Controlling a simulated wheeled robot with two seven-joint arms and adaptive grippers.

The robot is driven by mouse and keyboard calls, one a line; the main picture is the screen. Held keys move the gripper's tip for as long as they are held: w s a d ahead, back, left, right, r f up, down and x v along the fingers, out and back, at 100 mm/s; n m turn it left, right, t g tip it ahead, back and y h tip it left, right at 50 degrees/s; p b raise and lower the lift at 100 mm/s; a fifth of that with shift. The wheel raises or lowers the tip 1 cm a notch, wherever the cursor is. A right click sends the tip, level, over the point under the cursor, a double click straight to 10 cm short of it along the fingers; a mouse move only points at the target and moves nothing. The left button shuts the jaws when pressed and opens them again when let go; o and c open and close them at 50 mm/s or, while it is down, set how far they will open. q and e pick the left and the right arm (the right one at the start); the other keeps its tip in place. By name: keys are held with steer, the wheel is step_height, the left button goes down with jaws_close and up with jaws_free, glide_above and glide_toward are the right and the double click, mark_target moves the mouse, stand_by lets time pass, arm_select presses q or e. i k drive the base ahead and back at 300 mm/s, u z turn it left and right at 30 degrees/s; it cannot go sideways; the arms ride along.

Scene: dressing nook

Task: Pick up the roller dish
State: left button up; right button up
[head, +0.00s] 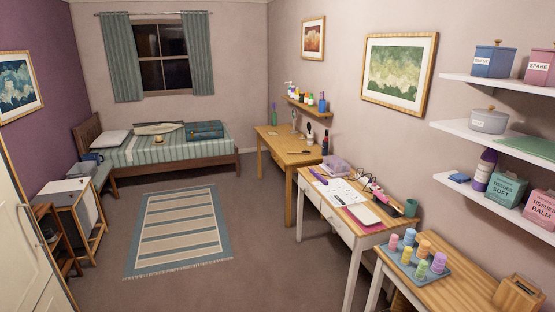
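The roller dish (392,257) appears to be a blue-grey tray holding several upright hair rollers in purple, blue, orange, green and yellow. It rests on the wooden table (462,270) at the lower right of the head view. The rollers hide part of its inside. Neither of my grippers shows in this view, and nothing is seen touching the dish.
A wooden box (518,294) stands on the same table, right of the dish. White shelves (492,130) hang above it. A white-legged desk (312,190) with small items adjoins behind. Open floor (270,255) with a striped rug (180,228) lies to the left.

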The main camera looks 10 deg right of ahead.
mark_target(365, 216)
steer(key=z, duration=0.45)
steer(key=i, duration=1.85)
steer(key=z, duration=0.45)
